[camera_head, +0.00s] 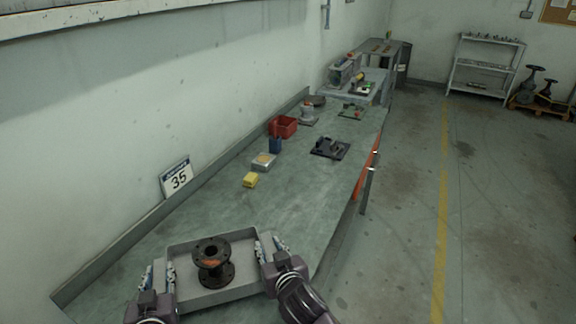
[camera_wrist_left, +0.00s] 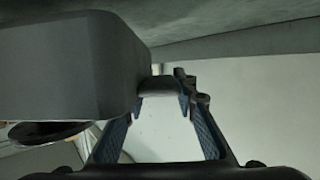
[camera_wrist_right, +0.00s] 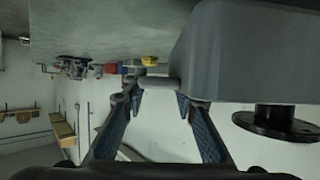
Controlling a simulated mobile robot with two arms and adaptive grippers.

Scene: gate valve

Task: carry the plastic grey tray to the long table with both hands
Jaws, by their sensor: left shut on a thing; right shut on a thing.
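The grey plastic tray (camera_head: 190,245) is at the near end of the long table (camera_head: 290,205) in the head view, with a dark flanged pipe piece (camera_head: 212,262) standing in it. My left gripper (camera_head: 158,272) is shut on the tray's left side. My right gripper (camera_head: 268,247) is shut on its right side. In the left wrist view the tray's wall (camera_wrist_left: 60,70) fills the left part, with a handle between the fingers (camera_wrist_left: 160,90). In the right wrist view the tray (camera_wrist_right: 250,50) is at the right, its handle between the fingers (camera_wrist_right: 160,92). Whether the tray touches the tabletop I cannot tell.
Farther along the table are a yellow block (camera_head: 250,180), a small light box (camera_head: 263,162), a blue container (camera_head: 275,146), a red bin (camera_head: 284,127) and a dark plate with parts (camera_head: 330,148). The wall with sign 35 (camera_head: 176,179) borders the left. Floor is open at right.

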